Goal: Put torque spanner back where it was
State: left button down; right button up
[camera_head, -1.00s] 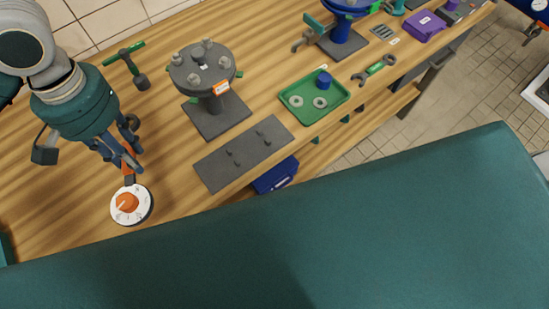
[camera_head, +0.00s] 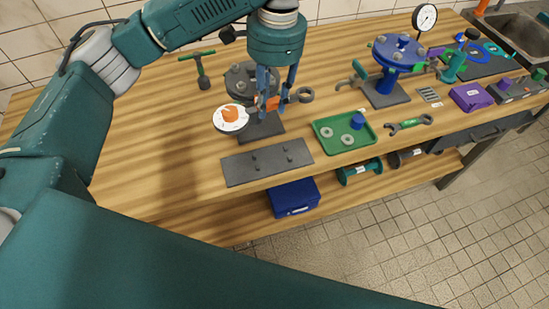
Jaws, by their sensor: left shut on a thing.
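The torque spanner has a white dial (camera_head: 231,119) with an orange centre, an orange grip and a dark ring end (camera_head: 305,95). My left gripper (camera_head: 268,104) is shut on its orange grip, with the dial sticking out left and the ring right. In the picture the spanner crosses in front of the grey flanged stand (camera_head: 262,127), hiding part of it. I cannot tell its exact height above the bench. A dark grey plate with several short pegs (camera_head: 267,168) lies bare at the bench's front edge, below the spanner in the picture. My right gripper is not in view.
A green tray (camera_head: 327,143) with two rings and a blue piece lies right of the plate. A spanner with a green middle (camera_head: 410,124) and a blue flanged stand (camera_head: 385,97) are farther right. A green-handled T-tool (camera_head: 201,72) lies at the back left. The bench's left part is clear.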

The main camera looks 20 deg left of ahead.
pick_arm(q)
jog(key=shift+w+d+r+m, duration=0.25)
jog(key=shift+w+r+m, duration=0.05)
jog(key=shift+d+f, duration=0.1)
jog(key=shift+f, duration=0.1)
notch_tip(320, 180, down, 19)
jog(key=shift+f+p, duration=0.1)
jog(key=shift+p, duration=0.85)
jog(key=shift+w+f, duration=0.1)
jog(key=shift+f, duration=0.05)
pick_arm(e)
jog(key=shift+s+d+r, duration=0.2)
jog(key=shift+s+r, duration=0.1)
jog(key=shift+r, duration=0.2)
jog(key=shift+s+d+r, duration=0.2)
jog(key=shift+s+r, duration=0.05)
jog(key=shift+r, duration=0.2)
pick_arm(q)
jog(key=shift+f, duration=0.15)
